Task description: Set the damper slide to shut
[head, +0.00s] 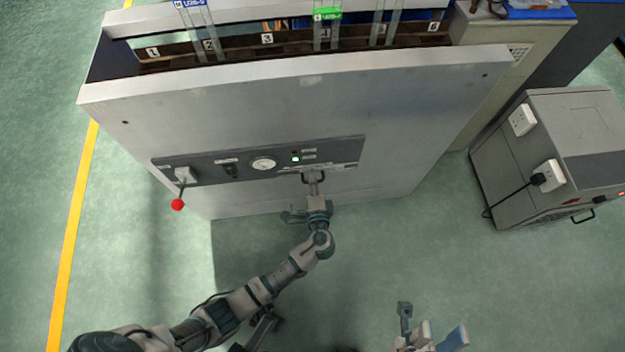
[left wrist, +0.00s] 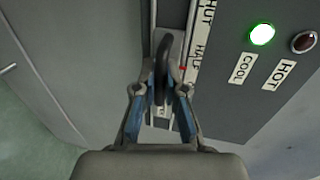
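In the head view my left gripper (head: 315,188) reaches the handle from below. My right gripper (head: 430,335) is low in the picture, fingers apart, empty, away from the cabinet.
The strip also carries a round gauge (head: 263,163), a green lamp (head: 295,159) and a red-knobbed lever (head: 177,204). Numbered slots with clear tubes (head: 327,30) line the cabinet top. A grey machine (head: 545,160) with sockets stands at right. The green floor in front is open.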

